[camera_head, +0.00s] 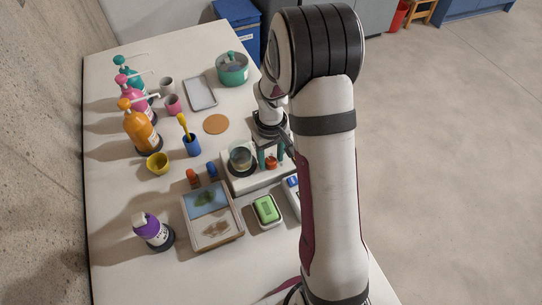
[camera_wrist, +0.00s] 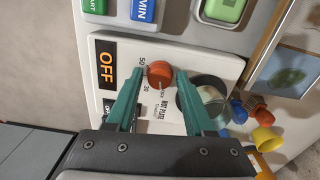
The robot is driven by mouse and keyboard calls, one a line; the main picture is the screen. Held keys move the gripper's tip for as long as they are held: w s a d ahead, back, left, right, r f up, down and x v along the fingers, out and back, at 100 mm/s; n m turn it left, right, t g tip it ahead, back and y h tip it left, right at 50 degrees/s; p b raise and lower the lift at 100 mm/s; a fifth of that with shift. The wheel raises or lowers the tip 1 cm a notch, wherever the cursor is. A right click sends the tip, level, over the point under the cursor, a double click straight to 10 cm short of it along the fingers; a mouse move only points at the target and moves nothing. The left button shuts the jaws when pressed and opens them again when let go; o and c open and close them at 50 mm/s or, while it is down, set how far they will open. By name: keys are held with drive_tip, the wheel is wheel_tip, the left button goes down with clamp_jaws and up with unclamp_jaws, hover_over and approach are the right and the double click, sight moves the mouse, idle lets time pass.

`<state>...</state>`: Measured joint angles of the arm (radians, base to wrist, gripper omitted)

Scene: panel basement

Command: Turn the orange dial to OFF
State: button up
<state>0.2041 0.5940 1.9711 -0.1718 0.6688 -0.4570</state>
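The orange dial (camera_wrist: 160,74) sits on the white hot plate panel (camera_wrist: 118,48). It also shows in the head view (camera_head: 271,162). A black label with orange letters OFF (camera_wrist: 106,70) lies to its left in the wrist view, with the marks 50 and 30 beside the dial. The dial's pointer direction is not clear. My gripper (camera_wrist: 160,73) is open, its teal fingers on either side of the dial with a gap visible on each side. In the head view my gripper (camera_head: 271,155) is over the front of the hot plate.
A glass beaker (camera_wrist: 208,98) stands on the round heating disc, close to one finger. Blue and green labelled blocks (camera_wrist: 143,10) and a green item in a white dish (camera_wrist: 224,10) are nearby. A framed picture tray (camera_head: 238,222) and several bottles stand further left in the head view.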

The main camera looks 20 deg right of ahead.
sight(271, 161)
drive_tip(key=shift+o, duration=0.8)
wheel_tip(271, 161, up, 16)
drive_tip(key=shift+f, duration=0.1)
